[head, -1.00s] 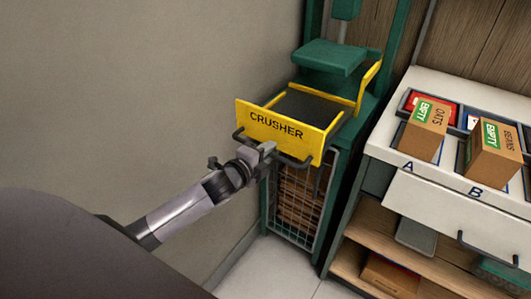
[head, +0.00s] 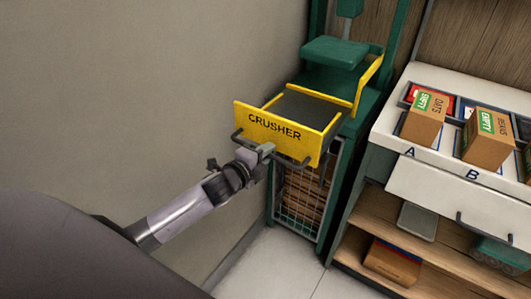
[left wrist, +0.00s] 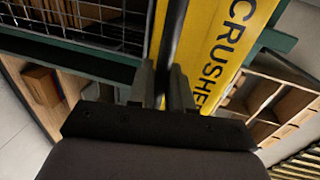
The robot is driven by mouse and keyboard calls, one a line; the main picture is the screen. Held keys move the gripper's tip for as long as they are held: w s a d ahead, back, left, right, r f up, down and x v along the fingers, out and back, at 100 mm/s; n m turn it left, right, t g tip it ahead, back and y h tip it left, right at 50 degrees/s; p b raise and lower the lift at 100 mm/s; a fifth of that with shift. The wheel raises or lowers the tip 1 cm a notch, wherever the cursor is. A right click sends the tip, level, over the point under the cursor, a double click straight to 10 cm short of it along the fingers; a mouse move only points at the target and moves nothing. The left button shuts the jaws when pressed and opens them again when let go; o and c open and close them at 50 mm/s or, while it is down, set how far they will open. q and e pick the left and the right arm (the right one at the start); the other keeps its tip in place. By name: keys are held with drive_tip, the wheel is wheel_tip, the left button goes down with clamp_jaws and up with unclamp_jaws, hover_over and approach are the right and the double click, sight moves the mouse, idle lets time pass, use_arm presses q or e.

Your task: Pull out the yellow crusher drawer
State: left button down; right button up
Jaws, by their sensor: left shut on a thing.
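The yellow crusher drawer (head: 275,134) sticks out from the green crusher frame (head: 352,100), with its dark tray floor (head: 305,107) showing. A dark bar handle (head: 290,159) runs along the drawer's front. My left gripper (head: 262,151) is shut on this handle near its middle. In the left wrist view, the gripper's two fingers (left wrist: 163,88) close around the dark handle bar (left wrist: 174,35), beside the yellow front (left wrist: 215,50). My right gripper is not in view.
A wire-mesh bin (head: 302,200) with brown contents sits under the drawer. A plain wall (head: 150,90) stands close on the left.

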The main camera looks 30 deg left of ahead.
use_arm(q)
drive_tip(key=c, duration=1.2)
unclamp_jaws()
drive_tip(key=shift+s, duration=0.1)
drive_tip(key=shift+v, duration=3.5)
drive_tip(key=shift+a, duration=0.15)
drive_tip(key=s+d+f+n+g, duration=0.1)
drive_tip(key=s+d+f+n, duration=0.2)
drive_tip(key=s+f+n, duration=0.2)
drive_tip(key=s+d+f+n+g, duration=0.2)
drive_tip(key=s+f+n, duration=0.3)
drive_tip(key=s, duration=0.3)
drive_tip(key=s+d+f+n+g+h, duration=0.1)
drive_tip(key=s+d+f+n+g, duration=0.1)
drive_tip(key=s+d+f+n, duration=0.2)
drive_tip(key=shift+s+d+f+n, duration=0.15)
drive_tip(key=shift+s+f+n, duration=0.35)
drive_tip(key=shift+s+n, duration=0.3)
drive_tip(key=shift+s+d+f+n, duration=0.15)
drive_tip(key=shift+s+f+n, duration=0.4)
drive_tip(key=shift+s, duration=0.4)
